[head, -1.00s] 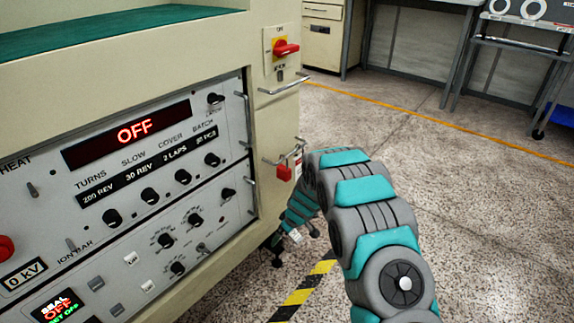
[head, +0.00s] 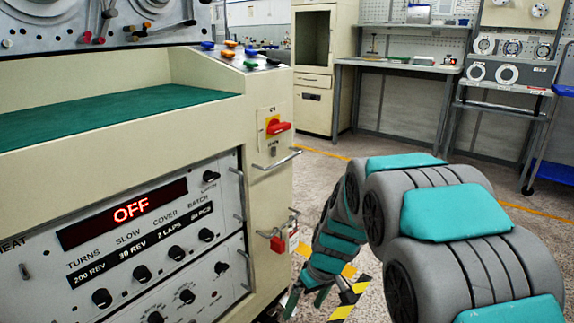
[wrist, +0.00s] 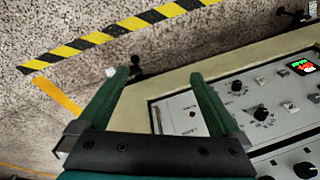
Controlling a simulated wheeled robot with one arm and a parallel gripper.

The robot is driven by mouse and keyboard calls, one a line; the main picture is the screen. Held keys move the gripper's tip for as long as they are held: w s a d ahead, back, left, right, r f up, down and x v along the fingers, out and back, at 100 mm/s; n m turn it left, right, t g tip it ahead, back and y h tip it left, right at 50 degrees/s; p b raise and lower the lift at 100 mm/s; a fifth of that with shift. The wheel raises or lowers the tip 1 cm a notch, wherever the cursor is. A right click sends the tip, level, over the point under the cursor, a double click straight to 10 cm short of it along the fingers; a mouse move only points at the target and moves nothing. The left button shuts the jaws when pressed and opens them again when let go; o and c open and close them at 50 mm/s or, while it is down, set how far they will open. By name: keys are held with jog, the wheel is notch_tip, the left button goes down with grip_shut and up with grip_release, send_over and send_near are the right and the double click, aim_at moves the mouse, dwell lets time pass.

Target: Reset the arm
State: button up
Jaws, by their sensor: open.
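My arm (head: 445,205), grey with teal bands, reaches from the lower right of the head view and bends down at the cabinet's right side. My gripper (head: 306,300) hangs low beside the cabinet's front right corner, its tips near the picture's lower edge. In the wrist view my gripper (wrist: 161,77) has its two green fingers spread wide with nothing between them. The cabinet's edge and the floor show beyond the fingers.
The cream cabinet (head: 262,210) fills the left, with a control panel (head: 150,240) reading OFF and a red switch (head: 278,127). Yellow-black tape (wrist: 110,32) marks the floor. A workbench (head: 400,66) and a rack (head: 505,95) stand behind. Open floor lies between.

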jog(key=s+d+r+m+h+p, duration=0.1)
jog(key=s+d+r+m, duration=0.1)
jog(key=s, duration=0.8)
jog(key=s+d+r+m+g+h, duration=0.1)
jog(key=s+d+r, duration=0.4)
jog(key=s, duration=0.5)
jog(key=s+d+r+m+g+h+p, duration=0.1)
jog(key=s+d+r+m, duration=0.2)
jog(key=s, duration=0.7)
jog(key=shift+s+d+r+p, duration=0.3)
jog(key=shift+d+r, duration=0.05)
jog(key=shift+r, duration=0.55)
